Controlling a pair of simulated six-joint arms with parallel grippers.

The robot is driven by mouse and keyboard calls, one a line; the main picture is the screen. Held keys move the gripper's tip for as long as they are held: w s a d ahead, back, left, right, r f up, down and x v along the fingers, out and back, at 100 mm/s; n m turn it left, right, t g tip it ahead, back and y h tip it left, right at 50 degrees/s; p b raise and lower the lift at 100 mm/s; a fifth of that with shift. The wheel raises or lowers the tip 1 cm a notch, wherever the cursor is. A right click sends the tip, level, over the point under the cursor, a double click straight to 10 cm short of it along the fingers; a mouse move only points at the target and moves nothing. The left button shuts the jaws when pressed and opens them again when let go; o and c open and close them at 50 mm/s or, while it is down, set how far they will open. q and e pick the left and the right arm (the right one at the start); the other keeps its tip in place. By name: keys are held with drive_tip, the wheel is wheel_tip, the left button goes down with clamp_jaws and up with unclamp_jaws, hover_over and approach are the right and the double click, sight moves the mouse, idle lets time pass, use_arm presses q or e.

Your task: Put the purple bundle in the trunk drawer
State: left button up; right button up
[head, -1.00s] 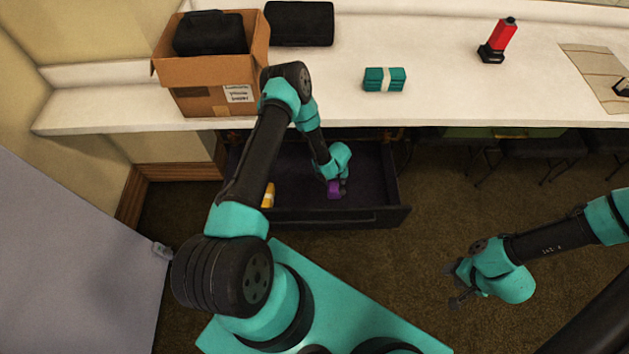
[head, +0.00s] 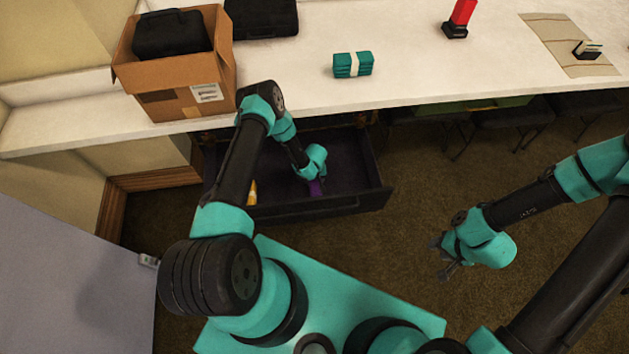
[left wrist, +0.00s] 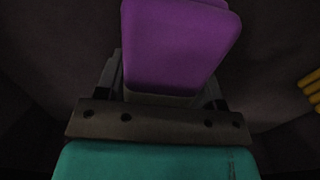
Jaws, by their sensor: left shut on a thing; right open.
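The purple bundle (head: 316,187) is inside the open dark drawer (head: 345,205) under the counter, mostly hidden by my left gripper (head: 314,180) in the head view. In the left wrist view the purple bundle (left wrist: 178,45) fills the space between the fingers of my left gripper (left wrist: 165,85), which is shut on it. I cannot tell whether the bundle touches the drawer floor. My right gripper (head: 444,257) is open and empty, above the carpet to the right of the drawer.
A yellow bundle (head: 252,192) lies in the drawer's left part; it also shows in the left wrist view (left wrist: 311,88). On the counter (head: 300,85) are a cardboard box (head: 190,95), a black case (head: 262,18), a teal bundle (head: 353,64) and a red-and-black object (head: 460,18).

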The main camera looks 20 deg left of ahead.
use_arm(q)
drive_tip(key=shift+f, duration=1.05)
drive_tip(key=shift+f, duration=0.15)
drive_tip(key=o, duration=1)
drive_tip(key=shift+o, duration=0.2)
wheel_tip(320, 180, up, 12)
drive_tip(key=shift+r, duration=0.15)
